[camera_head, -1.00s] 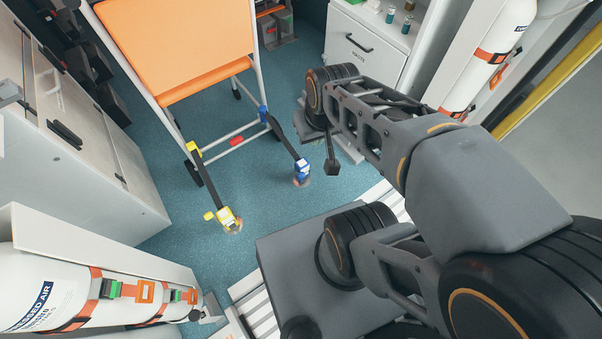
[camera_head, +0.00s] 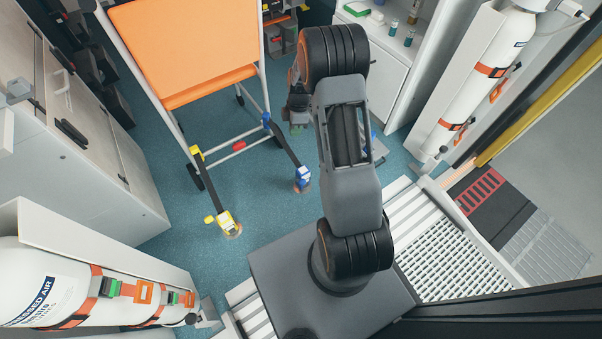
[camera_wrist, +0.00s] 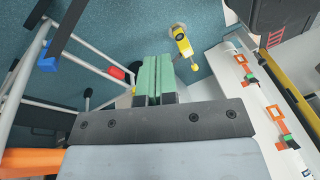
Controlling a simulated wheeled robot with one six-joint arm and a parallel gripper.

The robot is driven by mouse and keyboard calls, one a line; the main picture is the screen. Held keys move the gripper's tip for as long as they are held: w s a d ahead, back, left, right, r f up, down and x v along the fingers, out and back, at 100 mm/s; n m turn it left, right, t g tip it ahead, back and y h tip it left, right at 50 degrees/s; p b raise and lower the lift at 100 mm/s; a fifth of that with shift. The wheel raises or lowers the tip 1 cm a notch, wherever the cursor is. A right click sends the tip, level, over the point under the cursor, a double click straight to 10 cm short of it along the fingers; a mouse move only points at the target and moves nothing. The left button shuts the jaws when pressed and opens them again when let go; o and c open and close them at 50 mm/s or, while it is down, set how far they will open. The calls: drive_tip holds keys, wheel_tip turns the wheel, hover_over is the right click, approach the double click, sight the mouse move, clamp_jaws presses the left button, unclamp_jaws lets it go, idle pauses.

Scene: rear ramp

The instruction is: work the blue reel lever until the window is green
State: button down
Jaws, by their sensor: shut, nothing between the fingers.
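The blue reel (camera_head: 303,178) sits on the floor at the front end of a dark strap that runs back to a blue clamp (camera_head: 266,118) on the orange-topped frame. Its lever and window are too small to tell apart, and no window colour can be read. The blue clamp shows in the wrist view (camera_wrist: 47,60), but the blue reel does not. My gripper (camera_wrist: 154,62) has its two green-padded fingers shut together and empty, over the floor. In the head view my arm largely hides it, so its distance from the blue reel is unclear.
A yellow reel (camera_head: 228,222), also in the wrist view (camera_wrist: 182,44), lies left of the blue one. The orange-topped wheeled frame (camera_head: 190,60) stands behind. Air cylinders (camera_head: 60,285) and cabinets line the sides. Teal floor (camera_head: 270,205) is clear around the reels.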

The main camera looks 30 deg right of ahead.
drive_tip(key=d+f+n+y, duration=0.1)
drive_tip(key=d+f+n, duration=0.25)
drive_tip(key=f, duration=0.75)
drive_tip(key=n+b, duration=0.1)
drive_tip(key=b, duration=0.4)
approach(302, 180)
drive_tip(key=shift+g, duration=0.4)
drive_tip(key=shift+w+a+x, duration=0.1)
drive_tip(key=shift+w+x, duration=0.1)
drive_tip(key=shift+x, duration=0.95)
drive_tip(key=shift+w+a+x, duration=0.1)
drive_tip(key=shift+w+x, duration=0.1)
drive_tip(key=shift+x, duration=0.95)
drive_tip(key=shift+w+a+x, duration=0.1)
drive_tip(key=shift+w+x, duration=0.1)
drive_tip(key=shift+x, duration=1)
drive_tip(key=shift+s+d+f+b, duration=0.1)
drive_tip(key=shift+s+f+b, duration=0.3)
drive_tip(key=shift+s+f, duration=0.2)
drive_tip(key=shift+r, duration=0.1)
drive_tip(key=shift+w, duration=0.25)
